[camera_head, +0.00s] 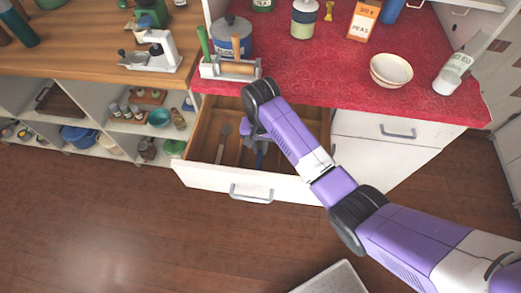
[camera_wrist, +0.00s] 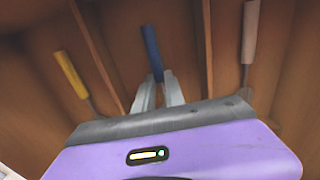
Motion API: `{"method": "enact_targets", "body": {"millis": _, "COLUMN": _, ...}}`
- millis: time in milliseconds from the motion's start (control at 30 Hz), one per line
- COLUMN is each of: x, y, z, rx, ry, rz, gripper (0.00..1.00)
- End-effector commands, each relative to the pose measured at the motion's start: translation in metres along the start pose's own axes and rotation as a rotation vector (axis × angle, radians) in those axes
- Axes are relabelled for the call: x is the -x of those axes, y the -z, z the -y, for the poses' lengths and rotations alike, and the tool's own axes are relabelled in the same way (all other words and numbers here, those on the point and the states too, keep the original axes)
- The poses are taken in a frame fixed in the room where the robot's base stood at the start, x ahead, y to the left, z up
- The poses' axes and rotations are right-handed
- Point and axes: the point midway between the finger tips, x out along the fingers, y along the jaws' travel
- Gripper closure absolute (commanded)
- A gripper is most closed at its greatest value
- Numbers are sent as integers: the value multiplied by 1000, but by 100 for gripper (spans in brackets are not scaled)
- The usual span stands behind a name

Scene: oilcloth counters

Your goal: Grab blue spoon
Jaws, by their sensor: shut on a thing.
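The blue spoon's handle (camera_wrist: 151,48) shows in the wrist view, in the middle compartment of the open wooden drawer (camera_head: 200,141). My gripper (camera_wrist: 158,78) points down into the drawer, and its two fingers are closed on the lower part of the blue handle. The rest of the spoon is hidden behind the fingers and my wrist. In the head view, my gripper (camera_head: 258,150) is low inside the drawer, and my arm covers part of it.
A utensil with a yellow handle (camera_wrist: 70,75) lies in the left compartment, and one with a tan handle (camera_wrist: 250,32) lies in the right. Thin dividers stand between them. The red counter (camera_head: 320,83) above holds a bowl (camera_head: 391,70) and a white tube (camera_head: 453,74).

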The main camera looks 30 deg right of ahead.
Motion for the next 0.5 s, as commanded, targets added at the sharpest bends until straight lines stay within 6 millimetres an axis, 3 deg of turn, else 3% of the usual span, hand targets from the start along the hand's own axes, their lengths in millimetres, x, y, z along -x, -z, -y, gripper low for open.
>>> {"method": "enact_targets", "body": {"millis": 267, "x": 4, "y": 0, "z": 0, "rx": 0, "ry": 1, "rz": -1, "gripper": 100}}
{"method": "enact_targets", "body": {"millis": 500, "x": 31, "y": 0, "z": 1, "rx": 1, "ry": 3, "rz": -3, "gripper": 100}}
